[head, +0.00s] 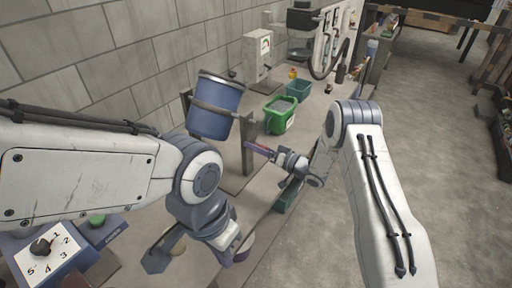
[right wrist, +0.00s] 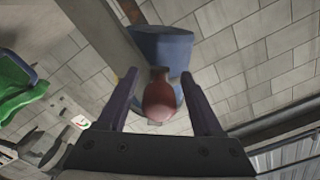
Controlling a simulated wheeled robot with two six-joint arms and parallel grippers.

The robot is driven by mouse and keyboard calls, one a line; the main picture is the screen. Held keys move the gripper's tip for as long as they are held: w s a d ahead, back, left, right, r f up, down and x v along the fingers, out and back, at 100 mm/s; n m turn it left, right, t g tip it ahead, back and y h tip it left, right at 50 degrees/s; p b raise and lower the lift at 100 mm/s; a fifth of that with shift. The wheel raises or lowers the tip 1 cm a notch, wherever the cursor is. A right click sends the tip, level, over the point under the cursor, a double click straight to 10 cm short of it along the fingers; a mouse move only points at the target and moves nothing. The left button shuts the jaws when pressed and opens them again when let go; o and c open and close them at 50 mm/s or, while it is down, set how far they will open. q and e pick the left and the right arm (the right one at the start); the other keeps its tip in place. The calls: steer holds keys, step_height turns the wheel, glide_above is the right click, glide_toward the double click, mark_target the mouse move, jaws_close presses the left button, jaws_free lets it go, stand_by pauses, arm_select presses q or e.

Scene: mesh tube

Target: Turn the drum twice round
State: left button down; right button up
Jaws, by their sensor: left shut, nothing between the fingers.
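The drum (head: 218,108) is a blue cylinder, tilted in a dark metal band between posts of a stand. It also shows in the right wrist view (right wrist: 163,45), behind a rounded red knob (right wrist: 160,97). My right gripper (head: 258,148) is beside the stand, to the right of and below the drum. In the right wrist view my right gripper (right wrist: 160,80) is open. Its purple fingers stand on either side of the red knob with visible gaps. My left gripper (head: 238,248) is low in the head view, away from the drum, shut and empty; its fingertips are hard to make out.
A green bin (head: 281,115) and a teal bin (head: 299,90) stand on the bench behind my right gripper. A grey post (right wrist: 105,35) runs close to the drum. A block wall (head: 120,60) lies behind the stand. The floor on the right is open.

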steer(key=b+v, duration=0.3)
steer(key=v, duration=0.7)
steer(key=shift+s+d+b, duration=0.15)
steer(key=shift+d+b, duration=0.05)
steer(key=shift+b, duration=0.1)
